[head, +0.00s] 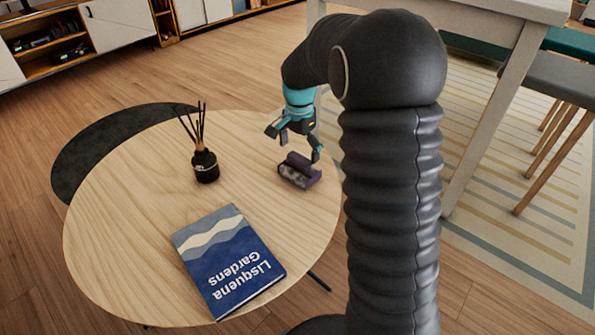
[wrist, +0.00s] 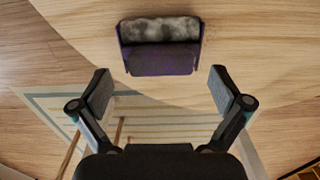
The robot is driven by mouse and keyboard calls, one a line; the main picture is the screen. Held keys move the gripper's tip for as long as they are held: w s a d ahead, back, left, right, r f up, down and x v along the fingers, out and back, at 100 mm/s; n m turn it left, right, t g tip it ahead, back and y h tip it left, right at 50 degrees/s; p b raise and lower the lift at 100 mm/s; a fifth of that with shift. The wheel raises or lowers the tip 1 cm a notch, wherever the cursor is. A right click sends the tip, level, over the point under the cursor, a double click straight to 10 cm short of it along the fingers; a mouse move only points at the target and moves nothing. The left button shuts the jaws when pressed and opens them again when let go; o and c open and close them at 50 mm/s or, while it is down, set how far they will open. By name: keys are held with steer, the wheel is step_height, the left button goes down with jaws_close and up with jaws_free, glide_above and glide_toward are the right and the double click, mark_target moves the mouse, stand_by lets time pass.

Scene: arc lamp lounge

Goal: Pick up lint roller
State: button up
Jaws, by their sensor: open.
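The lint roller (head: 298,171) appears as a short purple thing with a mottled grey fuzzy part, lying near the right edge of the round wooden table (head: 130,220). In the wrist view the lint roller (wrist: 160,47) is at the top centre, grey part farther up and purple part nearer. My gripper (head: 294,144) is open and empty, above and close to the roller. In the wrist view my gripper (wrist: 161,90) has its fingers spread wider than the roller, which lies beyond the fingertips and apart from them.
A black reed diffuser (head: 205,165) with dark sticks stands left of the roller. A blue book (head: 228,262) lies at the table's front. A taller white table (head: 480,15) and grey stools (head: 550,78) stand at right. The tabletop's left side is clear.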

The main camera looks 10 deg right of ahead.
mark_target(299, 158)
step_height(299, 158, down, 3)
steer(key=shift+d+f, duration=0.1)
steer(key=shift+f, duration=0.05)
steer(key=c, duration=1.2)
steer(key=shift+r, duration=0.65)
steer(key=r, duration=0.3)
steer(key=shift+s+d+r, duration=0.15)
steer(key=shift+d+r, duration=0.1)
steer(key=shift+d, duration=0.15)
steer(key=s+d+r, duration=0.5)
steer(key=d+r, duration=0.1)
steer(key=d, duration=0.3)
steer(key=shift+s+r, duration=0.15)
steer(key=shift+s, duration=0.25)
